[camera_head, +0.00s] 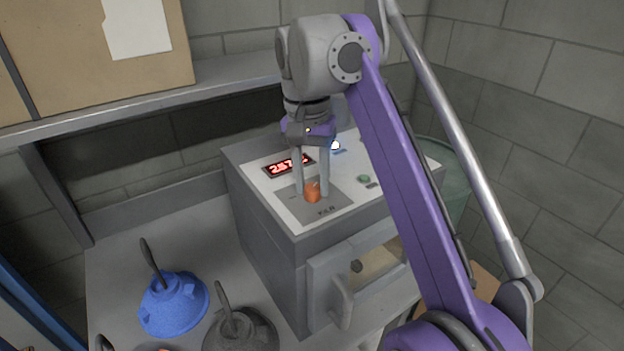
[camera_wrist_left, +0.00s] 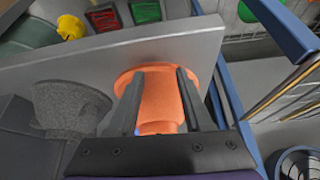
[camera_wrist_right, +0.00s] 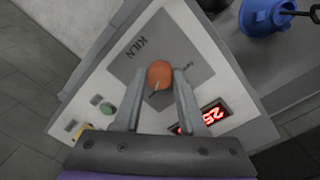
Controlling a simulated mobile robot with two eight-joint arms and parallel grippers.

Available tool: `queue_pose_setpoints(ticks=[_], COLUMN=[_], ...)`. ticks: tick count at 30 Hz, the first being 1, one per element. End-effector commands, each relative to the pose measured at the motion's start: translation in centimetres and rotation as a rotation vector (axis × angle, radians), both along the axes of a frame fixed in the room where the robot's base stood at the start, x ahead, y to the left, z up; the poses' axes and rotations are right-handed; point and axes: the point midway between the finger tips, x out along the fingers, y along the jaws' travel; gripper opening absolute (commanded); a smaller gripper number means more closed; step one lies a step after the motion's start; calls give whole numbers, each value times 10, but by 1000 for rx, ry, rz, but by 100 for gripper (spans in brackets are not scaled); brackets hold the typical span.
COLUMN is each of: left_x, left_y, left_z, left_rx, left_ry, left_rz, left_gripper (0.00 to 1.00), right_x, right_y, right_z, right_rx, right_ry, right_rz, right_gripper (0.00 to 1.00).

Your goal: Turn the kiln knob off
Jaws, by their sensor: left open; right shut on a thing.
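The kiln (camera_head: 265,230) is a grey box with a pale control panel on top. Its orange knob (camera_head: 312,192) sits on a dark grey plate marked KILN. My right gripper (camera_head: 312,190) points down from above with its fingers on both sides of the knob, shut on it. In the right wrist view the knob (camera_wrist_right: 159,74) shows between the fingertips, with a pale pointer line on it. A red lit display (camera_head: 287,164) is beside the plate. My left gripper (camera_wrist_left: 160,95) is open, seen only in its wrist view, over an orange hood (camera_wrist_left: 160,100).
A blue hood (camera_head: 173,302) and a dark grey hood (camera_head: 240,329) stand on the grey table (camera_head: 200,250) left of the kiln. A green button (camera_head: 364,179) and a lit lamp (camera_head: 335,146) are on the panel. A shelf (camera_head: 130,118) with a cardboard box (camera_head: 90,60) runs behind.

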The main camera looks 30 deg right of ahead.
Motion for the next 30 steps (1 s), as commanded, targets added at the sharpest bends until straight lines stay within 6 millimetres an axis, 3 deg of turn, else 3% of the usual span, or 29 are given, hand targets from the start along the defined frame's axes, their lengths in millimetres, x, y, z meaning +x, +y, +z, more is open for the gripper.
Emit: queue_pose_setpoints(ticks=[14, 30], left_x=[3, 15], left_y=[0, 0], left_z=[10, 45], left_rx=[0, 0], left_ry=[-5, -29], left_rz=[0, 0], left_gripper=[50, 50], right_x=[-1, -1], right_y=[0, 0], right_z=[2, 4], right_rx=[-1, -1], right_ry=[1, -1], right_rz=[106, 584], right_gripper=[0, 0])
